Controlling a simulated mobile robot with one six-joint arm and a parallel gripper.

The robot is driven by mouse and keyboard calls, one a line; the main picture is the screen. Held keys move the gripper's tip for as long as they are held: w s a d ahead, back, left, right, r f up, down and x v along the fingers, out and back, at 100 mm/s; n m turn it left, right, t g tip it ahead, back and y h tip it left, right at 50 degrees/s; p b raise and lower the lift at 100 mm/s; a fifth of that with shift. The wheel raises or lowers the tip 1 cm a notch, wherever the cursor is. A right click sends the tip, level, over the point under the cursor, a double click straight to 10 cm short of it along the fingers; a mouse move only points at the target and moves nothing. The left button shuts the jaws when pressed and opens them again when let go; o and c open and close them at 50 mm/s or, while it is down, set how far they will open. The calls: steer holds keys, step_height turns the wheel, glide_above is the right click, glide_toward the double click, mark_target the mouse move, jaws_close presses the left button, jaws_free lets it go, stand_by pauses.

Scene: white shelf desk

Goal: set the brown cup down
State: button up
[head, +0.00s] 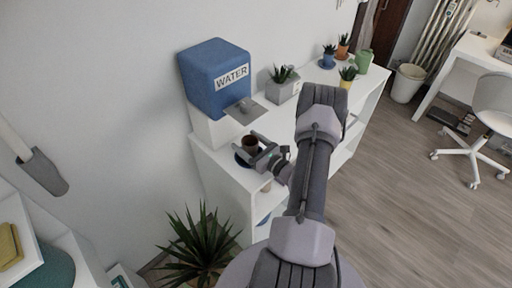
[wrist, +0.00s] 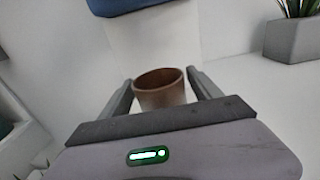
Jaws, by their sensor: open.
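The brown cup (wrist: 160,88) stands upright between the two fingers of my gripper (wrist: 162,95) in the wrist view. The fingers are open, with small gaps seen beside the cup. The cup's base is hidden by my gripper, so its contact with the saucer cannot be seen.
A blue and white water dispenser (head: 215,85) stands just behind the cup, its grey tray (head: 244,111) jutting forward. A grey planter (head: 284,91) stands further right on the desk (head: 215,160). A spiky plant (head: 200,245) is on the floor below.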

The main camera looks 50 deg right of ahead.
mark_target(256, 148)
steer(key=s, duration=0.3)
steer(key=s+p, duration=0.1)
steer(key=s, duration=0.2)
steer(key=s+a, duration=0.1)
steer(key=s, duration=0.2)
steer(key=shift+s+r+p, duration=0.1)
steer(key=shift+s+p, duration=0.15)
steer(key=shift+p, duration=0.15)
steer(key=shift+s+a, duration=0.1)
steer(key=shift+s, duration=0.35)
